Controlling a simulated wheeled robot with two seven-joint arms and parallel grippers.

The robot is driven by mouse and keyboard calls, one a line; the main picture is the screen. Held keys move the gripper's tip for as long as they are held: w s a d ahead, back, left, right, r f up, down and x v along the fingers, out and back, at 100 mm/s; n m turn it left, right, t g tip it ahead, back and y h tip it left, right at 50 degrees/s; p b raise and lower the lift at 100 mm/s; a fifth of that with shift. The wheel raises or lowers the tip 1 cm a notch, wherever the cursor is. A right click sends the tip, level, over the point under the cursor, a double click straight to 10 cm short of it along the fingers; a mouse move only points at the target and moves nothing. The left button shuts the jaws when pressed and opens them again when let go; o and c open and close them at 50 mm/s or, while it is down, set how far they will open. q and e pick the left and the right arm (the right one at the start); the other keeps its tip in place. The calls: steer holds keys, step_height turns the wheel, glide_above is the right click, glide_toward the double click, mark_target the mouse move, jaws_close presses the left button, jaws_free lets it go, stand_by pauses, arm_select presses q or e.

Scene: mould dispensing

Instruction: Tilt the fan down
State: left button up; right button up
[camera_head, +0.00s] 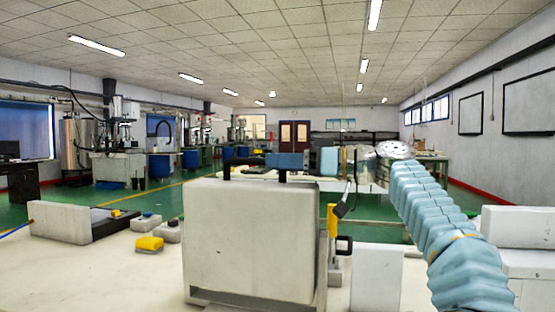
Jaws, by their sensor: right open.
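I cannot make out a fan in the head view. A large pale block-shaped mould (252,240) stands upright on the table in the middle, with a dark bar handle (243,161) along its top. My right arm comes in from the lower right in a light blue sleeve and bends at a silver wrist. My right gripper (347,190) is open behind the mould's right edge, small and partly unclear, with its dark tip above the yellow clamp (333,222). I see nothing between its fingers. My left gripper is not in view.
On the pale table (100,275), a low pale block (60,221) and a yellow-topped piece (149,243) lie at left. A white box (376,277) stands right of the mould. Another white block (517,226) is at far right. The table's front left is clear.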

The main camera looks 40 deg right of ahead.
steer(key=shift+w+a, duration=0.45)
steer(key=shift+w, duration=0.05)
jaws_close()
